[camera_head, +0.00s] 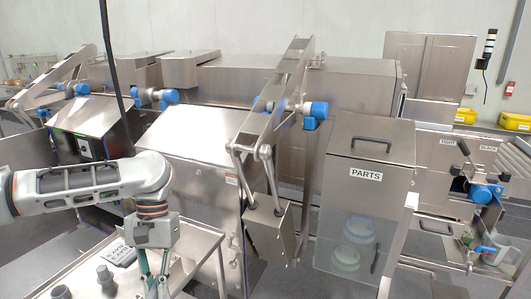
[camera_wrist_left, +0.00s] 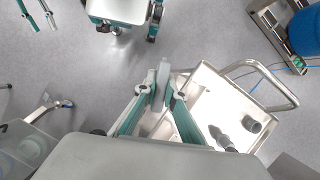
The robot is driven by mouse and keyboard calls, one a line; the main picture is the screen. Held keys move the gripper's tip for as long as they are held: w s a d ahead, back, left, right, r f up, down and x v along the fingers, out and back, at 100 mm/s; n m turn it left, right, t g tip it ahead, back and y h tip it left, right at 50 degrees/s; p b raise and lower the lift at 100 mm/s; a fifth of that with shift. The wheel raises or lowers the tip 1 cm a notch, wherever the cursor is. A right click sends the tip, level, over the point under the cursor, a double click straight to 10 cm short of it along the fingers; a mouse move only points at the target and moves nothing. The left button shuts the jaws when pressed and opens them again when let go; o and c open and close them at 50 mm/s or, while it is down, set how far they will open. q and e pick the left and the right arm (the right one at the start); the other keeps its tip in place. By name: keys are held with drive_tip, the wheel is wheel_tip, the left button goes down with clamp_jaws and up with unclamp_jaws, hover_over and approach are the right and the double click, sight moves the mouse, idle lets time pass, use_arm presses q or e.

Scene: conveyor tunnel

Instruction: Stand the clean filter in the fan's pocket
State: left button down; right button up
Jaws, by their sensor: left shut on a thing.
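My left gripper (camera_head: 153,290) points down over the metal cart at the lower left of the head view, its tips near the bottom edge. In the left wrist view its fingers (camera_wrist_left: 161,92) are shut on a thin light grey piece (camera_wrist_left: 163,74), seen nearly edge-on. I cannot tell for sure that this is the clean filter. My right gripper (camera_wrist_left: 45,27) shows only in the left wrist view, at the top left, with its fingers apart and nothing between them. I cannot make out the fan or its pocket.
The cart tray (camera_head: 200,247) carries dark grey cylinders (camera_head: 104,277) and a dark lettered plate (camera_head: 119,254). A steel cabinet (camera_head: 190,150) stands behind it. A box marked PARTS (camera_head: 367,215) is right of centre. A mug (camera_head: 494,249) stands far right.

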use_arm(q)
drive_tip(key=shift+d, duration=0.1)
